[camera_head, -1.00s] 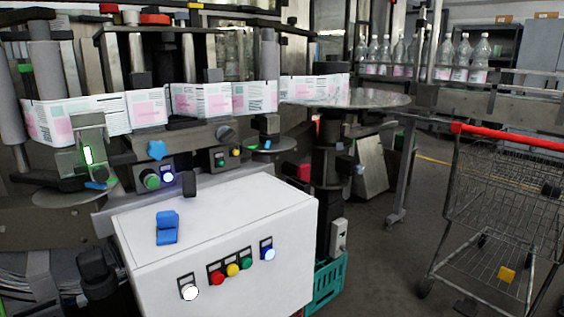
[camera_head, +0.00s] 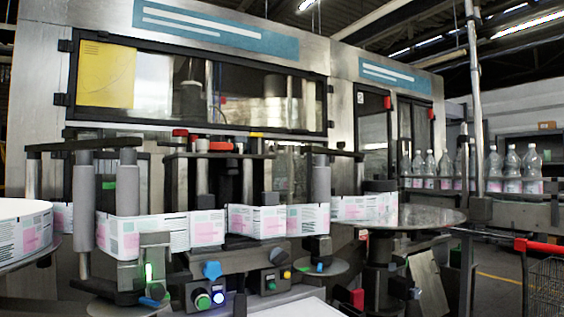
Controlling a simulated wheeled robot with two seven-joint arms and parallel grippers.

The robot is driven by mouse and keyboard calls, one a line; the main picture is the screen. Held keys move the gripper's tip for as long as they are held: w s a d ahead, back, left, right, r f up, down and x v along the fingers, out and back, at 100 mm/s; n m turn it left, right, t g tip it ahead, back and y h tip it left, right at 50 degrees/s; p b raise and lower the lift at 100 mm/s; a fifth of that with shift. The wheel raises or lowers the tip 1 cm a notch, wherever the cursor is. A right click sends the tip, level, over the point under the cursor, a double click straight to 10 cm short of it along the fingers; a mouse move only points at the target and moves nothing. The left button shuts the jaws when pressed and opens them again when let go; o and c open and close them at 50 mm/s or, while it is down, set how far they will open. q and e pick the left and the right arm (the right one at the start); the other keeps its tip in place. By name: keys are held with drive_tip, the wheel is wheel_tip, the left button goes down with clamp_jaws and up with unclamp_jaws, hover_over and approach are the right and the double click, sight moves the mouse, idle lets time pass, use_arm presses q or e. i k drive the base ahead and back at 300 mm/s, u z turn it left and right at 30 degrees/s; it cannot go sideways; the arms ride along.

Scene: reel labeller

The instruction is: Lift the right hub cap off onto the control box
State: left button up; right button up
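The control box (camera_head: 292,309) is white and shows only as a sliver of its top at the bottom edge; its front is out of frame. A round metal plate (camera_head: 432,217) stands at the right of the labeller. A short dark cylinder (camera_head: 380,186) rises at its back left; I cannot tell whether this is the right hub cap. A large white label reel (camera_head: 22,209) is partly in view at the left edge. Neither of my grippers is in view.
A printed label web (camera_head: 260,221) runs around several rollers across the machine. A row of knobs and lit buttons (camera_head: 219,297) sits below it. Bottles (camera_head: 512,163) stand on a conveyor at the right. A red-handled wire cart (camera_head: 547,285) is at the lower right.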

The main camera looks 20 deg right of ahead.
sight(380, 183)
drive_tip(key=u, duration=0.95)
drive_tip(key=i, duration=0.5)
drive_tip(key=z, duration=4.05)
drive_tip(key=i, duration=2.05)
drive_tip(key=u, duration=3.7)
